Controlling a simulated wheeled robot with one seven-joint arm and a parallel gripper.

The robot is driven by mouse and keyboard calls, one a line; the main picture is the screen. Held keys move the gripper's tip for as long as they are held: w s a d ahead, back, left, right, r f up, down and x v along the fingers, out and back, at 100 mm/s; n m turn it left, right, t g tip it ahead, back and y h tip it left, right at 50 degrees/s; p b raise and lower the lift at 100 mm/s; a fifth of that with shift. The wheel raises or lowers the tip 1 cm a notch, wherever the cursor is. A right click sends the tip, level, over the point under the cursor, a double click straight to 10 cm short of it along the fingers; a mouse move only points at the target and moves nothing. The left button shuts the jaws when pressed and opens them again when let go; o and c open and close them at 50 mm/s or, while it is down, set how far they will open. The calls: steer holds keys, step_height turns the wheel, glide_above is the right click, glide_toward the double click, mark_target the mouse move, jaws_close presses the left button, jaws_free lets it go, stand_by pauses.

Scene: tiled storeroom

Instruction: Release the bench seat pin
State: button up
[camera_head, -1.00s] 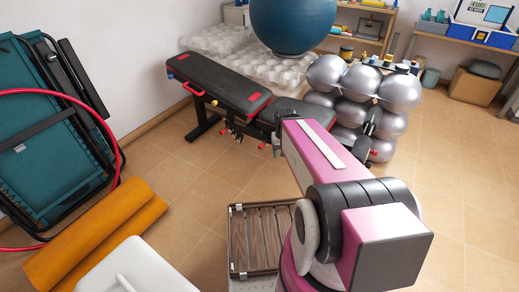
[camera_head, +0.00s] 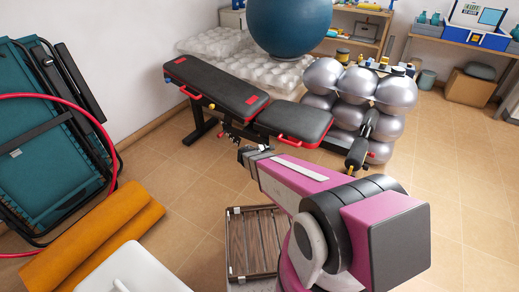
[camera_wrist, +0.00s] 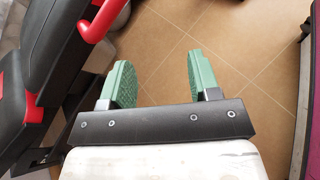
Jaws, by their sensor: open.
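The weight bench stands in the middle of the head view, with a long black back pad (camera_head: 215,86) and a black seat pad (camera_head: 295,122), both with red handles. Small red and dark parts (camera_head: 227,136) show under the joint between the pads; I cannot tell which is the seat pin. My gripper (camera_head: 247,153) is in front of the bench, below the seat's left end. In the wrist view my gripper (camera_wrist: 157,80) is open, its green pads apart with only tiled floor between them. The bench (camera_wrist: 50,60) is to the left there, with a red handle (camera_wrist: 102,20).
Silver balls (camera_head: 348,85) are stacked right of the bench, and a blue ball (camera_head: 289,25) is behind it. An orange roll (camera_head: 100,235), a folded teal frame (camera_head: 45,140) and a wooden slatted crate (camera_head: 253,245) are nearer.

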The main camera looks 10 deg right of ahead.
steer(key=w+a+f+n+t+y, duration=0.1)
steer(key=w+a+f+n+t, duration=0.7)
steer(key=a+n, duration=0.4)
steer(key=shift+n+t, duration=0.3)
steer(key=shift+n, duration=0.2)
steer(key=x, duration=0.7)
steer(key=d+x, duration=0.1)
steer(key=x, duration=0.2)
steer(key=shift+s+d, duration=0.15)
steer(key=shift+s, duration=0.1)
